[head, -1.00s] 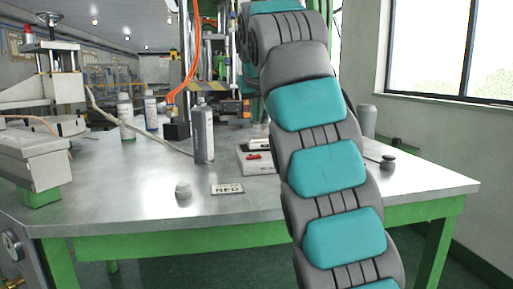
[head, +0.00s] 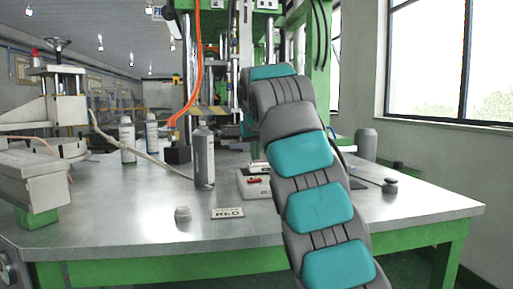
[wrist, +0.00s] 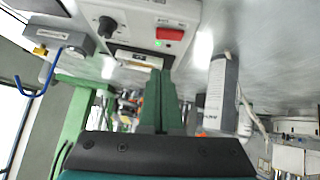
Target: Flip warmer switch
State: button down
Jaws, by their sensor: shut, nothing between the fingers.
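The warmer (head: 248,190) is a pale box with a red switch (head: 253,181) on its front, standing on the metal table and partly hidden behind my arm. In the wrist view the warmer (wrist: 143,33) shows at the top, with the red switch (wrist: 170,34), a small green light beside it and a black knob (wrist: 107,27). My gripper (wrist: 158,75) has its green fingers together, with nothing between them.
A grey bottle (head: 203,158) stands left of the warmer, and it also shows in the wrist view (wrist: 218,95). A green-framed press rises behind. The front left tabletop is clear.

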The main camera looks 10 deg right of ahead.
aim_at(257, 184)
jog(key=x, duration=0.3)
jog(key=shift+s+f+b, duration=0.15)
jog(key=shift+f+b, duration=0.15)
jog(key=shift+b, duration=0.1)
jog(key=shift+d+f+b, duration=0.15)
jog(key=shift+f+b, duration=0.3)
jog(key=shift+f, duration=0.3)
jog(key=shift+d+f+b, duration=0.15)
jog(key=shift+f+b, duration=0.25)
jog(key=shift+f, duration=0.4)
